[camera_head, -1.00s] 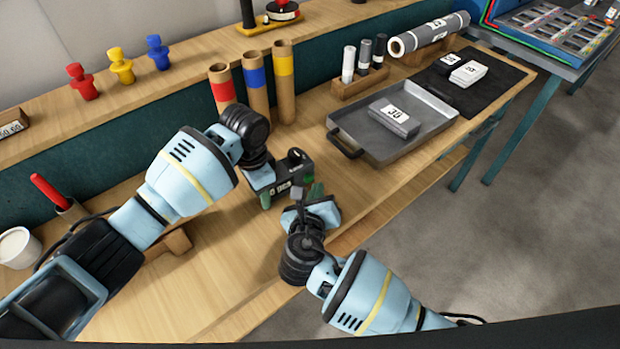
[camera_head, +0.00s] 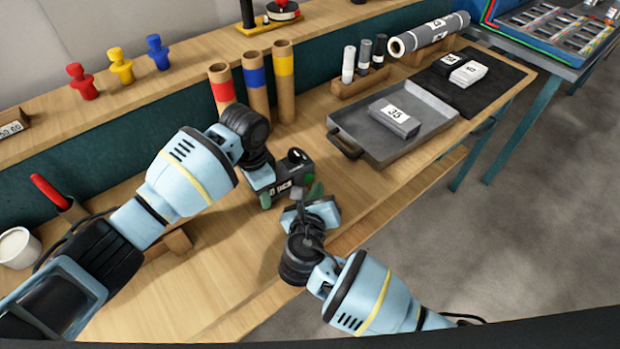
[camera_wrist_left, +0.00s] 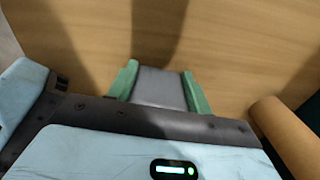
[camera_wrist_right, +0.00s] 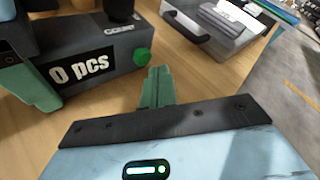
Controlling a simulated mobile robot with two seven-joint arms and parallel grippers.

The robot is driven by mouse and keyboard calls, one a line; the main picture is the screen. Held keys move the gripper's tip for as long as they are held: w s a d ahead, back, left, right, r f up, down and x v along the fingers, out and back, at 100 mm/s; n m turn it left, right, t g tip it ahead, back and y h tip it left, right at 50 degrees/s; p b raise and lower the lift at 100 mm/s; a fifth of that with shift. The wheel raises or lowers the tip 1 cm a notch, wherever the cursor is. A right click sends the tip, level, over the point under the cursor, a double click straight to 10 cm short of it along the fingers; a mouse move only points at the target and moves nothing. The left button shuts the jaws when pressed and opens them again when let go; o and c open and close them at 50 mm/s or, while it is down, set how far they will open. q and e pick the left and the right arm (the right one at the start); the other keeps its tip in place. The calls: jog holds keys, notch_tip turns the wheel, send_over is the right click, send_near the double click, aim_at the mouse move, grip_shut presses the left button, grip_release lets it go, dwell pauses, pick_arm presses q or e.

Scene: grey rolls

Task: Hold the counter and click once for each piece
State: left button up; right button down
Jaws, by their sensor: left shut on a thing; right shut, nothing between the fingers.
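The counter (camera_head: 292,172) is a dark box with a round black knob on top, a label and a green button. In the right wrist view the counter (camera_wrist_right: 110,68) shows "0 pcs" on its label and the green button (camera_wrist_right: 142,56) on its end. My left gripper (camera_wrist_left: 160,86) is shut on the counter's grey body. My right gripper (camera_wrist_right: 158,88) is shut and empty, its fingertips close to the button; they appear apart from it. In the head view my right gripper (camera_head: 312,192) is just to the front right of the counter.
A grey tray (camera_head: 440,122) with a labelled grey block (camera_head: 394,117) lies to the right. A wooden rack (camera_head: 360,84) holds three small rolls; a large grey roll (camera_head: 430,35) lies behind. Coloured-band tubes (camera_head: 256,85) stand behind the counter. Bare tabletop lies at the front.

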jog(key=shift+w, duration=0.15)
dwell(0.7)
jog(key=shift+w+a, duration=0.2)
jog(key=shift+w, duration=0.05)
jog(key=shift+w+a, duration=0.25)
jog(key=shift+w, duration=0.2)
dwell(1.0)
jog(key=shift+s, duration=0.1)
jog(key=shift+s+d, duration=0.45)
jog(key=shift+s, duration=0.3)
jog(key=shift+s+d, duration=0.45)
jog(key=shift+s, duration=0.3)
jog(key=shift+s+d, duration=0.4)
jog(key=shift+s, duration=0.3)
jog(key=shift+s+d, duration=0.45)
jog(key=shift+s, duration=0.3)
pick_arm(q)
jog(key=o, duration=1.2)
